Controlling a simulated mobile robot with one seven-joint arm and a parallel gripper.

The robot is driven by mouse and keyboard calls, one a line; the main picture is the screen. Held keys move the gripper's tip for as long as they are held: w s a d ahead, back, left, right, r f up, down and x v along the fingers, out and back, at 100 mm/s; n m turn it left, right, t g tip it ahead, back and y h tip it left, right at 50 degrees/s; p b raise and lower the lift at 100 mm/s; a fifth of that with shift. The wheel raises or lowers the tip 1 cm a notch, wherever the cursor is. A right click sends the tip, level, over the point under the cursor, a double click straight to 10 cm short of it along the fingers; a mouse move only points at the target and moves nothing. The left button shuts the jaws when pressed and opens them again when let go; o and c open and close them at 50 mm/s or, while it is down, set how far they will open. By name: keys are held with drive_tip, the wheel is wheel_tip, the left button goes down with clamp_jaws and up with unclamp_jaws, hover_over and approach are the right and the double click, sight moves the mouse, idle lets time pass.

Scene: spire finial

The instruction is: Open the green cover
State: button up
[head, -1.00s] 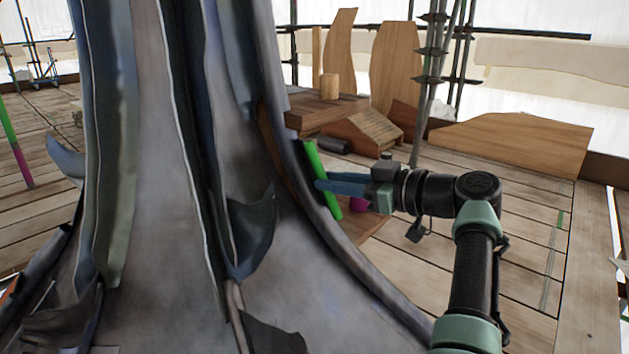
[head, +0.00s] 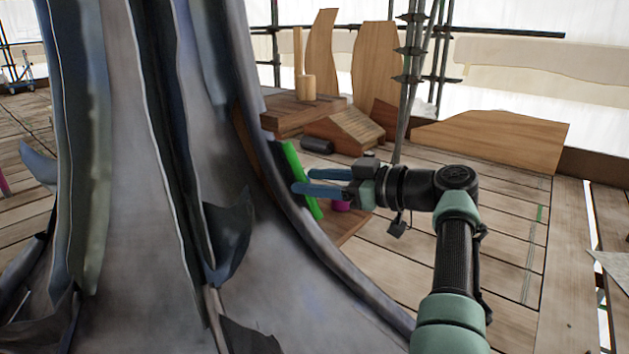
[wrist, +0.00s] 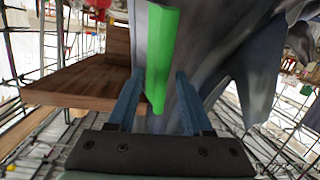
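The green cover (head: 292,162) is a long, narrow bright green strip. It stands tilted along the right edge of the grey metal spire (head: 140,200). In the wrist view the green cover (wrist: 161,50) runs down the middle of the picture. My gripper (head: 302,181) is open, its two blue fingers spread and pointing left at the cover. In the wrist view my gripper (wrist: 160,74) has one finger on each side of the cover's lower part, with gaps on both sides. I cannot tell how deep the cover sits between the fingers.
A magenta object (head: 341,206) sits just below my gripper. Wooden blocks (head: 345,130) and a dark cylinder (head: 317,146) lie behind it. A scaffold pole (head: 408,80) rises behind my arm. Plank floor (head: 510,230) to the right is mostly clear.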

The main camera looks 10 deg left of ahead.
drive_tip(key=p+v, duration=0.6)
drive_tip(key=v, duration=0.7)
drive_tip(key=shift+c, duration=0.2)
